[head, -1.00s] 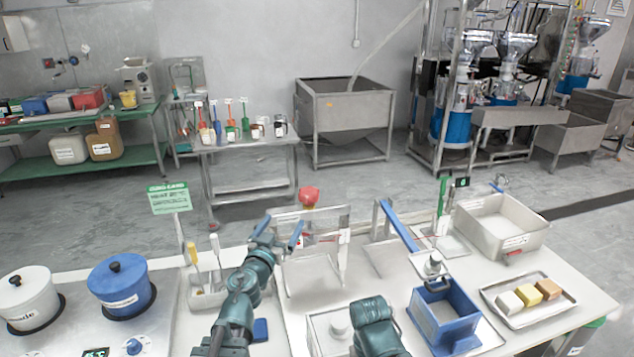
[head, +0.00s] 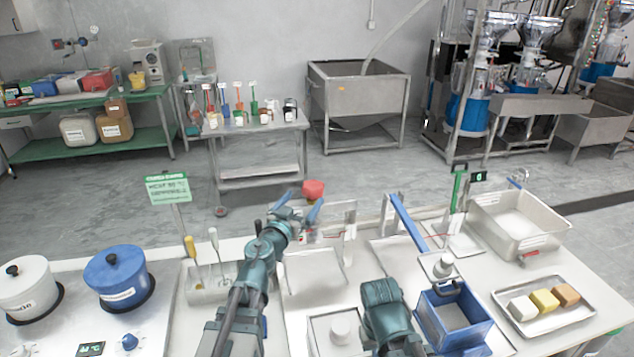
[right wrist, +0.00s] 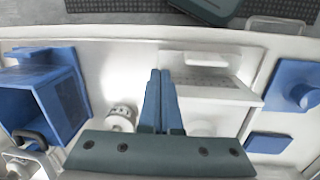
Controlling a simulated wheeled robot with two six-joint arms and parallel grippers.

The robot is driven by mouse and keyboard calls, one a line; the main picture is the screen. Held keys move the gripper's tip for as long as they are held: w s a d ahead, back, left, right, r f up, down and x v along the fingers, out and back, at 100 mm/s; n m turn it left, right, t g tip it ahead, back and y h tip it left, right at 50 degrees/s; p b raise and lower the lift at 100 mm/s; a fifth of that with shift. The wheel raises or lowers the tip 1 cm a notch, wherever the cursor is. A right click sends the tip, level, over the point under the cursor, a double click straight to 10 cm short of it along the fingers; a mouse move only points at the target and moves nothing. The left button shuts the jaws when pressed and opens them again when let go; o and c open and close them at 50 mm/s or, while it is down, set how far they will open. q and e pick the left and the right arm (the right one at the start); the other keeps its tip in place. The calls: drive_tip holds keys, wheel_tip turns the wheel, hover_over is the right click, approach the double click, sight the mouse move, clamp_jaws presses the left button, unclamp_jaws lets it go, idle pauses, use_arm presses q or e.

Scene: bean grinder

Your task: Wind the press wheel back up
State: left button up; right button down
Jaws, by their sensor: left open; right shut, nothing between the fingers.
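No full wheel is plain to see. A red rounded knob (head: 313,189) stands at the back edge of the table in the head view, by a pale metal frame (head: 349,222); I cannot tell whether it is part of the press wheel. My left gripper (head: 297,210) is open just in front of the knob, its blue fingers apart. Whether a finger touches the knob is unclear. My right gripper (right wrist: 160,102) is shut and empty over the table in the right wrist view. In the head view its fingers are hidden behind my right arm.
A blue box (head: 452,320) with a pale knobbed part (head: 443,266) stands right of my right arm. A blue bar (head: 408,222) slants behind it. Pots (head: 118,280) stand at left.

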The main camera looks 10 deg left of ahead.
sight(317, 181)
use_arm(q)
drive_tip(key=w, duration=0.3)
drive_tip(key=w+d, duration=0.1)
drive_tip(key=w, duration=0.3)
drive_tip(key=w+d, duration=0.1)
drive_tip(key=w, duration=0.2)
drive_tip(key=shift+w, duration=0.35)
drive_tip(key=c, duration=1.2)
drive_tip(key=shift+s+y, duration=0.1)
drive_tip(key=shift+y, duration=0.2)
